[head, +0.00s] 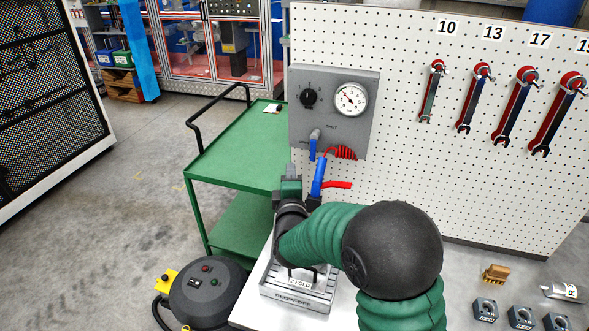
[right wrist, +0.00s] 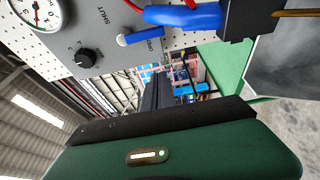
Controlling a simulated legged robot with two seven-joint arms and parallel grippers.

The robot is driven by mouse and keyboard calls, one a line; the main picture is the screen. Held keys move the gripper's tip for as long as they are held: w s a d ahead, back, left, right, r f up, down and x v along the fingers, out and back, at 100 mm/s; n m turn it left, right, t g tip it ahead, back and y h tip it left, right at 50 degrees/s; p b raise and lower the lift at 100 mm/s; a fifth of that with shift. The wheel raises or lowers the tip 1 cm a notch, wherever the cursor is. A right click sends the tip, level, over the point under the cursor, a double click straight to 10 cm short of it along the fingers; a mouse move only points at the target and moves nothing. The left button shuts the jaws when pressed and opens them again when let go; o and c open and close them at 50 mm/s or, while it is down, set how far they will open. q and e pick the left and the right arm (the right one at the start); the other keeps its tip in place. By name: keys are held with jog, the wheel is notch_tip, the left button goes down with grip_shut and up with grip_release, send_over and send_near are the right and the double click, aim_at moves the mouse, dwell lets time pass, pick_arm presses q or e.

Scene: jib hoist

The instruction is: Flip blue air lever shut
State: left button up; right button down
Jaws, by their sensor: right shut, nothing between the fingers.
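The blue air lever (head: 313,150) hangs down from a grey pivot on the lower left of the grey panel (head: 365,78). In the right wrist view the lever (right wrist: 143,38) lies beside the printed OPEN, with SHUT printed farther away. My right gripper (head: 291,170) is shut and empty. It is just below the panel's lower left corner, close under the lever, with a gap between them. In the right wrist view its dark fingers (right wrist: 155,92) point toward the panel's lower edge. My left gripper is not in view.
A blue tool (head: 320,177) with a red handle and coiled red hose (head: 342,153) hangs just right of my gripper. The panel also carries a gauge (head: 351,99) and black knob (head: 308,97). A green cart (head: 232,150) stands left; wrenches (head: 473,95) hang right.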

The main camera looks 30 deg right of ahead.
aim_at(314, 146)
jog(key=w+d+p, duration=0.1)
jog(key=w+d, duration=0.2)
jog(key=d, duration=0.3)
jog(key=shift+w+d+p, duration=0.2)
jog(key=shift+d+p, duration=0.2)
jog(key=shift+w, duration=0.15)
